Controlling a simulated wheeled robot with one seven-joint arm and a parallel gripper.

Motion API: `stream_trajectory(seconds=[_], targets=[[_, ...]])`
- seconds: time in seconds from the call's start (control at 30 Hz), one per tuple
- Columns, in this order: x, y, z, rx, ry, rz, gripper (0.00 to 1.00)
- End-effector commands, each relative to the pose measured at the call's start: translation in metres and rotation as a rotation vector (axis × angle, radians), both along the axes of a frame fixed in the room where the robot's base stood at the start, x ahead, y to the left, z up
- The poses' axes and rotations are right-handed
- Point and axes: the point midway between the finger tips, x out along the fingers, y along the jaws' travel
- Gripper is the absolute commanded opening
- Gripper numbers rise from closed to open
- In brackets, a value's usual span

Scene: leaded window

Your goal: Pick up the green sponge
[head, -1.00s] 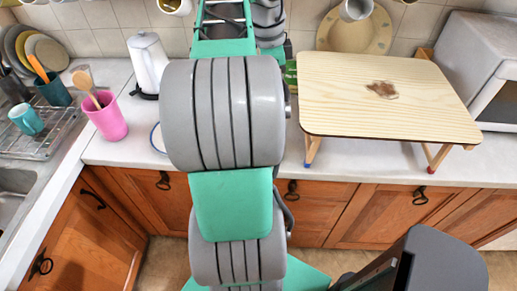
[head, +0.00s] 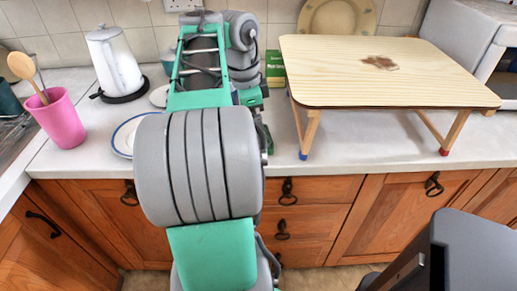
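I cannot make out a green sponge for sure in the head view. A green box-like thing with pale lettering (head: 275,68) stands on the counter by the back wall, between my arm and the small wooden table; it looks like a package. My grey and green arm fills the middle of the view and reaches over the counter. My gripper cannot be made out; the arm hides that area, so its opening and any contact are not visible.
A small wooden table (head: 370,85) with a brown stain (head: 380,63) stands on the counter at right. At left are a pink cup with utensils (head: 62,118), a white kettle (head: 115,62) and a blue-rimmed plate (head: 124,138). A dark grey object fills the lower right.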

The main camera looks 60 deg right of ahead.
Motion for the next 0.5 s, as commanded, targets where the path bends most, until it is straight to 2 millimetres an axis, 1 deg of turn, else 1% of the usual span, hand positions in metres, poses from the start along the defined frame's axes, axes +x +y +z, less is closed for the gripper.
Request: stream_trajectory(seconds=[0.03, 0.13, 0.2, 0.4, 0.5], targets=[[-0.003, -0.001, -0.018, 0.001, 0.000, -0.001, 1.00], [-0.005, -0.003, -0.031, 0.001, 0.000, -0.002, 1.00], [-0.005, -0.003, -0.033, 0.000, 0.000, 0.000, 1.00], [-0.006, -0.003, -0.031, 0.001, 0.000, -0.001, 1.00], [-0.006, -0.003, -0.031, 0.001, 0.001, -0.001, 0.92]])
